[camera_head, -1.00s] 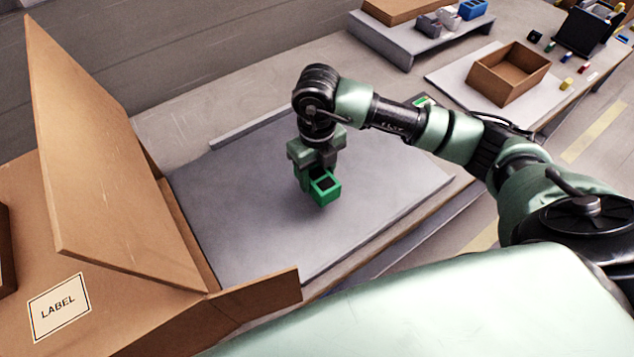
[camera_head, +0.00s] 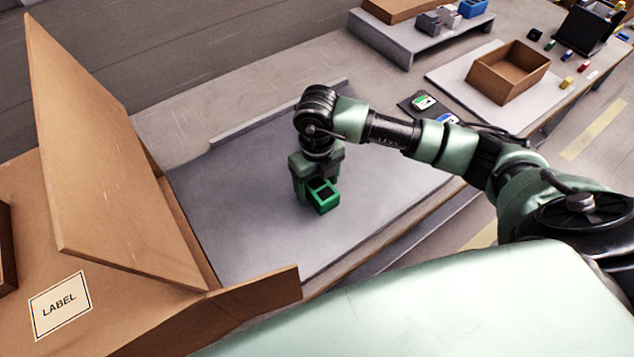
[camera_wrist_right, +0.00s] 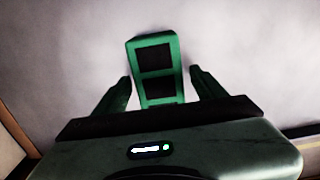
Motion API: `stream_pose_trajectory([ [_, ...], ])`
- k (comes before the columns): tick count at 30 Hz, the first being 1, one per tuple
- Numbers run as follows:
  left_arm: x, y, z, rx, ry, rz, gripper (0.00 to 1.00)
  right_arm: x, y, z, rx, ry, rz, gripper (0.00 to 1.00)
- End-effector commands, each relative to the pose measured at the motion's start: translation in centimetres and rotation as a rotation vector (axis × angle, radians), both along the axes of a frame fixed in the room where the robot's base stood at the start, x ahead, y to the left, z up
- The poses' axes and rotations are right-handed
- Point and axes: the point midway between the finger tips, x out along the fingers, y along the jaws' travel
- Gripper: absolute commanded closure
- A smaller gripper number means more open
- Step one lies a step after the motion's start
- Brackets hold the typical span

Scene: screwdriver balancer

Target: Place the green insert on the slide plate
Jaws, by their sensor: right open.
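The green insert (camera_head: 323,198) is a small open frame with two dark compartments. In the head view it is at the middle of the grey slide plate (camera_head: 240,230) and appears to rest on it. My right gripper (camera_head: 312,190) is low over the plate, right at the insert. In the right wrist view the insert (camera_wrist_right: 156,68) stands between the two open fingers (camera_wrist_right: 160,78), with a gap on each side. The insert's lower end is hidden behind the gripper body. My left gripper is not in view.
An open cardboard box (camera_head: 120,170) with a raised flap stands left of the plate. An empty brown tray (camera_head: 508,73) is at the upper right. A grey raised shelf (camera_head: 400,38) holds several small bins. The plate around the insert is clear.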

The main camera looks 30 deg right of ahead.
Motion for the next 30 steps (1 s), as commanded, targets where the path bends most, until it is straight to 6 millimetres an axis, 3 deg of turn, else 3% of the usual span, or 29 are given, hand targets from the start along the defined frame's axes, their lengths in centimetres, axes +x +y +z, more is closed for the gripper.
stream_pose_trajectory([
  [7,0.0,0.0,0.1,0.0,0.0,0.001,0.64,0.1,0.0,1.1,0.0,-0.003,0.0,0.29],
  [21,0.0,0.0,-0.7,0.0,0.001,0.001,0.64,0.1,0.0,10.3,0.001,-0.004,0.0,0.29],
  [30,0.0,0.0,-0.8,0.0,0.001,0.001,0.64,0.0,0.0,12.3,0.0,0.0,0.0,0.29],
])
